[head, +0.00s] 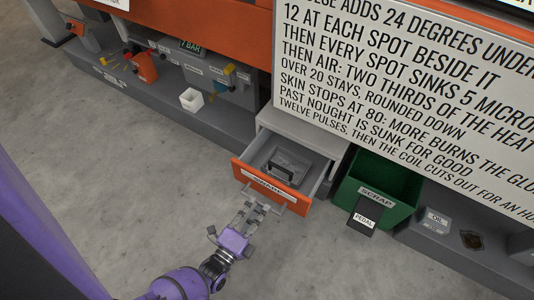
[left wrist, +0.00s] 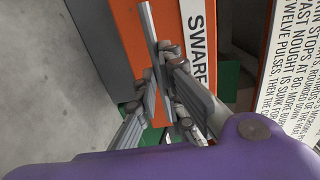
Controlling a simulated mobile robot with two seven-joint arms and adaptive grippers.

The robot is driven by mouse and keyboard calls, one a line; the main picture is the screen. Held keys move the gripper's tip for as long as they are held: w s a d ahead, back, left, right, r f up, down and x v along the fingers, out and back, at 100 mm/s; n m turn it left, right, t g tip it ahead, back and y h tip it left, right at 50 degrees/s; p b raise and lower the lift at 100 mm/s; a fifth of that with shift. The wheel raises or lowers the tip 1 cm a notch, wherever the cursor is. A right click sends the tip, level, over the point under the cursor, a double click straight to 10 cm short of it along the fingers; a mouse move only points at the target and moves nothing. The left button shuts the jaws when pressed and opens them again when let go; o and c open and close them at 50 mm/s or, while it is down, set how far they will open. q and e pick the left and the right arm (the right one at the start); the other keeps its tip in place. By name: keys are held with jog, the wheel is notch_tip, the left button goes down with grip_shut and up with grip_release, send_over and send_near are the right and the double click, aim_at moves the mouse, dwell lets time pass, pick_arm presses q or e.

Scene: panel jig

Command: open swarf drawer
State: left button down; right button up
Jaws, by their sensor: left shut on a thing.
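The swarf drawer (head: 240,172) stands pulled out from its grey cabinet (head: 300,125), with an orange front and a white label. Its inside shows from above. In the left wrist view the orange front (left wrist: 174,22) carries the label SWARF, and the grey bar handle (left wrist: 148,32) runs up the picture. My left gripper (head: 254,207) is at the front of the drawer, shut on the handle. In the left wrist view its fingers (left wrist: 160,78) close around the bar, with the lower part of the grip partly hidden. My right gripper is not in view.
A dark grey container with a handle (head: 285,160) lies inside the drawer. A green scrap bin (head: 395,185) with a black pedal (head: 362,216) stands close to its right. A large lettered board (head: 410,90) hangs above. Grey floor (head: 120,210) lies clear in front and left.

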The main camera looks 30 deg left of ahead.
pick_arm(q)
jog(key=s, duration=0.6)
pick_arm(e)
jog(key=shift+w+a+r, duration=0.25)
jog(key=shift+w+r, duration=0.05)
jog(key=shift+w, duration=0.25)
pick_arm(q)
jog(key=shift+a, duration=0.1)
jog(key=c, duration=1.9)
grip_release()
jog(key=shift+c, duration=0.2)
jog(key=shift+o, duration=0.5)
jog(key=s, duration=1.2)
jog(key=shift+s+a, duration=0.2)
jog(key=shift+a, duration=0.05)
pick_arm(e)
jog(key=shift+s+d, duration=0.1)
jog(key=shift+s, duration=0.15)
